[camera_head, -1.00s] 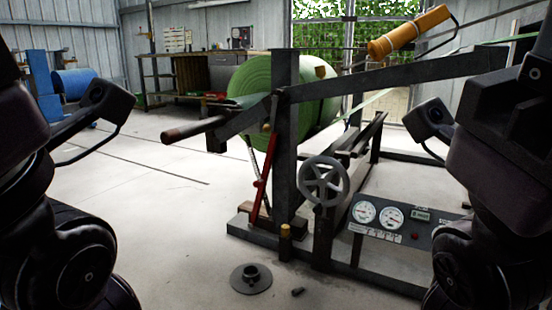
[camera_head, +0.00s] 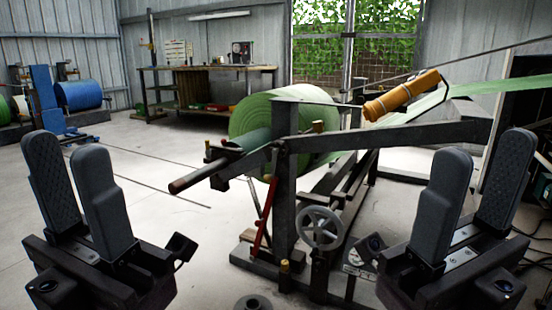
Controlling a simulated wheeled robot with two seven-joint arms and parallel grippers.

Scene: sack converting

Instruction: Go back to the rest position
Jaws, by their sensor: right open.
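My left gripper (camera_head: 66,150) stands at the lower left of the head view with its two dark fingers pointing up. They are apart and nothing shows between them. My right gripper (camera_head: 485,150) stands at the lower right, fingers also up, apart and empty. It is in front of the unwind stand's right side and hides part of the frame and gauge panel. Neither gripper is seen touching anything.
The steel stand (camera_head: 285,190) carries a green roll (camera_head: 270,112) on a shaft (camera_head: 195,178), with a handwheel (camera_head: 319,228) in front. A flanged disc (camera_head: 253,303) lies on the floor.

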